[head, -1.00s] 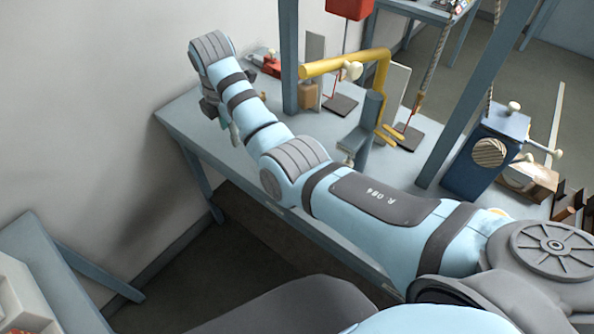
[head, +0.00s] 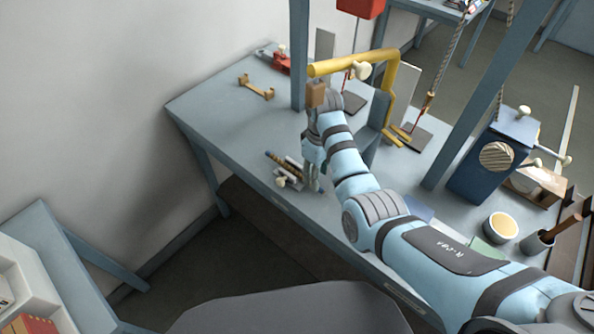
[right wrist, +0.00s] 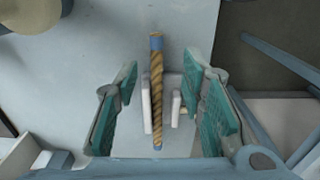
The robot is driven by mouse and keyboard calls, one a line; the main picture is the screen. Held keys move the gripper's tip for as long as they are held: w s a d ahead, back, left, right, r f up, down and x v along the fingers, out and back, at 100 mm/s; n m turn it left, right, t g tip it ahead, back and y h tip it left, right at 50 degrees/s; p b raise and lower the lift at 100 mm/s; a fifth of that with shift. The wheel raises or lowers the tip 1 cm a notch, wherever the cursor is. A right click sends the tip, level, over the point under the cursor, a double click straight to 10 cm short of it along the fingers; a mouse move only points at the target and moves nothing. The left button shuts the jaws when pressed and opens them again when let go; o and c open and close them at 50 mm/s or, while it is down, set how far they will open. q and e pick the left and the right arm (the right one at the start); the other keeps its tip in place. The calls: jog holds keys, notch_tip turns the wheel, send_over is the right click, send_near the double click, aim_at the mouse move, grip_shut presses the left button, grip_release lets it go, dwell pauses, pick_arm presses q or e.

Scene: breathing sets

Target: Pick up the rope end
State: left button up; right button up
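The rope end (right wrist: 157,85) is a short twisted brown rope with blue bands at its ends. In the right wrist view it lies across a small white holder (right wrist: 176,108), between my fingers. In the head view the rope (head: 275,158) lies near the front edge of the bench. My right gripper (right wrist: 160,70) is open, its green-padded fingers on either side of the rope and apart from it. In the head view the right gripper (head: 312,183) points down just right of the rope. My left gripper is not in view.
The grey bench (head: 225,120) has clear room to the left. A wooden bracket (head: 257,88) and a red clamp (head: 275,58) lie behind. A yellow bent bar (head: 345,64) and a blue-grey post (head: 299,60) stand close to my right arm.

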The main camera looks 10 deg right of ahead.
jog(key=f, duration=0.5)
jog(key=shift+w+b, duration=0.35)
grip_shut()
jog(key=shift+r, duration=0.15)
